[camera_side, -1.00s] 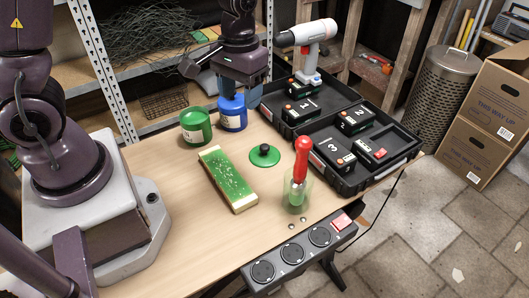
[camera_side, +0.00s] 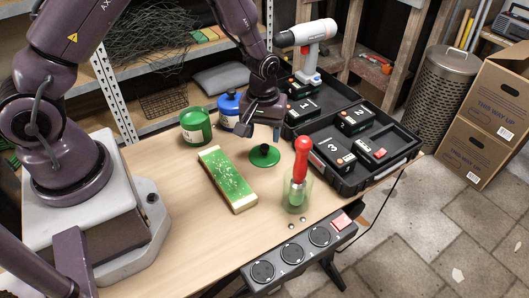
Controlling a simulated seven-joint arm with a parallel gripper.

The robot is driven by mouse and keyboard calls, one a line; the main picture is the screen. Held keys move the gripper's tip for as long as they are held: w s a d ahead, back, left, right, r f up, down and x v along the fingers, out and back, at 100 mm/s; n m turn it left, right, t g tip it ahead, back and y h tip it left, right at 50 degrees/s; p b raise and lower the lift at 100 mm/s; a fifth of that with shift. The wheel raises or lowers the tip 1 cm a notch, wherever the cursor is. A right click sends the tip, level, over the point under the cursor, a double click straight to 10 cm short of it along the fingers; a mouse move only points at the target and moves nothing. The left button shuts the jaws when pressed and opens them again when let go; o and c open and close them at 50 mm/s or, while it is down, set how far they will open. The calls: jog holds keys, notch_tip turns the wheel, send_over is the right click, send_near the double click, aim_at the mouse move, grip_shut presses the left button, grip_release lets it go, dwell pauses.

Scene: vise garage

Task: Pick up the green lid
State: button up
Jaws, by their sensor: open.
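The green lid (camera_side: 264,156) is a flat round disc with a dark knob on top. It lies on the wooden table, right of the green block. My gripper (camera_side: 262,136) is just above the lid, pointing down, with its fingers near the knob. It is open and holds nothing. How far the fingertips are from the knob is hard to tell from this angle.
A green can (camera_side: 195,126) and a blue can (camera_side: 229,109) stand behind the lid. A green-topped block (camera_side: 228,179) lies to the left. A red-handled tool (camera_side: 301,160) stands in a glass to the right.

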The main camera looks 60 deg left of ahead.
aim_at(264, 146)
notch_tip(264, 146, down, 5)
jog(key=shift+w+d+f, duration=0.1)
jog(key=shift+w, duration=0.05)
jog(key=c, duration=1)
